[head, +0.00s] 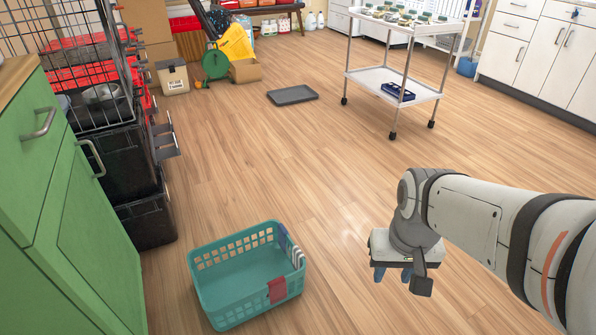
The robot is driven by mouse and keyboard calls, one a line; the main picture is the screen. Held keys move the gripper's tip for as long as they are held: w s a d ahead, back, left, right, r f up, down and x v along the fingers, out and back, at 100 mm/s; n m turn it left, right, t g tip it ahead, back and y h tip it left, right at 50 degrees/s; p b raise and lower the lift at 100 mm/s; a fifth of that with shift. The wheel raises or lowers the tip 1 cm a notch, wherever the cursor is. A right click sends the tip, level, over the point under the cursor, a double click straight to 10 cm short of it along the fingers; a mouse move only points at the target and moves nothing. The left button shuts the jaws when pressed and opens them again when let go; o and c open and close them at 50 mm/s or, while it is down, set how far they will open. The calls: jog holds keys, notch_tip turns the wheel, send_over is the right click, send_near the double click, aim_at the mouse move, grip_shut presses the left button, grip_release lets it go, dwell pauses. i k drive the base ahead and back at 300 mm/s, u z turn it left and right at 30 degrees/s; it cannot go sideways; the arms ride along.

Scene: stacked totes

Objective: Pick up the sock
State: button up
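No sock can be made out for certain. A teal plastic basket (215,307) with slotted sides stands on the floor at the lower middle, and its visible floor looks bare. A red piece (277,291) is on its front right wall; I cannot tell whether it is cloth or a label. A striped white and dark piece (297,256) lies along its right rim and may be cloth. My gripper (392,275) is right of the basket, apart from it, pointing down. Its two bluish fingertips are spread, with nothing visible between them.
A green cabinet (85,240) and stacked dark totes (145,220) with a wire crate line the left. A white wheeled cart (375,75) stands at the back right. A dark tray (292,95) lies on the floor. The wood floor between is clear.

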aim_at(297, 255)
jog(key=z, duration=0.15)
jog(key=i, duration=0.9)
jog(key=u, duration=0.1)
